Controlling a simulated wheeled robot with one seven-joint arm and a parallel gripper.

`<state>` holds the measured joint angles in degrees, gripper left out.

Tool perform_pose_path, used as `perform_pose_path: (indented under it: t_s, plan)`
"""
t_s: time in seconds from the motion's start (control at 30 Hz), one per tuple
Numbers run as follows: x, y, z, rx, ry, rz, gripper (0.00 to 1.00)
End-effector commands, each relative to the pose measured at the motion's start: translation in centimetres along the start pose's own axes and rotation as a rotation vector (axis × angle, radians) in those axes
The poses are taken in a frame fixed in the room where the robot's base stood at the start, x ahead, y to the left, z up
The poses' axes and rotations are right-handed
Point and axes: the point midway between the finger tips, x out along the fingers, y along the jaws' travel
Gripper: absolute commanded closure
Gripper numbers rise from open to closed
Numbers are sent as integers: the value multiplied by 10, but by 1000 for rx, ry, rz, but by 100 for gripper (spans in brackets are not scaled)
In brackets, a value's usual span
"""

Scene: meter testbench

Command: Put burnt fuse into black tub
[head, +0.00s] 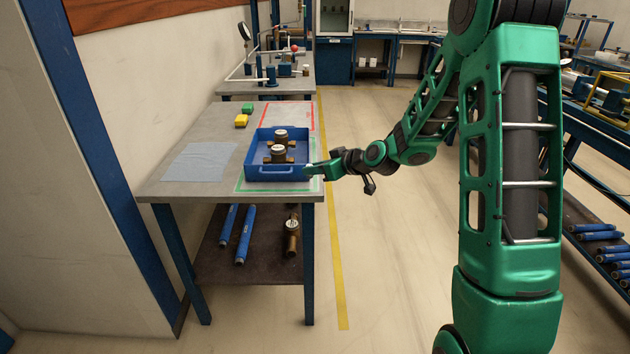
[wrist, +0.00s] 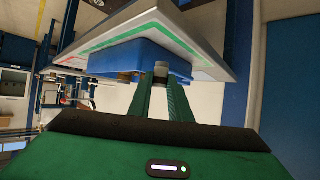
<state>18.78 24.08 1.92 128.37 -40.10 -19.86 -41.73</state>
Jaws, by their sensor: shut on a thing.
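My gripper (head: 315,172) is at the right side of the blue tray, over the table's right edge. In the wrist view, its two green fingers (wrist: 162,80) are shut on a small grey and dark piece (wrist: 161,68), which looks like the burnt fuse. A pale spot shows at the fingertips in the head view. The piece is too small to make out its markings. I see no black tub in either view.
The blue tray (head: 276,173), holding two brass meters (head: 279,153), stands on the grey table (head: 164,187). The floor right of the table is clear.

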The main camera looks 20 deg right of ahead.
Motion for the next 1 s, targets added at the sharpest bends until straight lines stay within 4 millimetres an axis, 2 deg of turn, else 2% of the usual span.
perform_pose_path:
  t_s: [0.1, 0.27, 0.43, 0.63, 0.97, 1.0]
  plan:
    - [13, 16, 6, 1, -1, 0, 100]
    - [20, 26, 9, 1, 0, 0, 100]
    - [26, 28, 19, 2, -1, 0, 100]
    - [38, 29, 43, 4, -3, 2, 100]
    - [40, 29, 46, 1, 0, 2, 100]
    - [40, 29, 46, 1, 0, 2, 75]
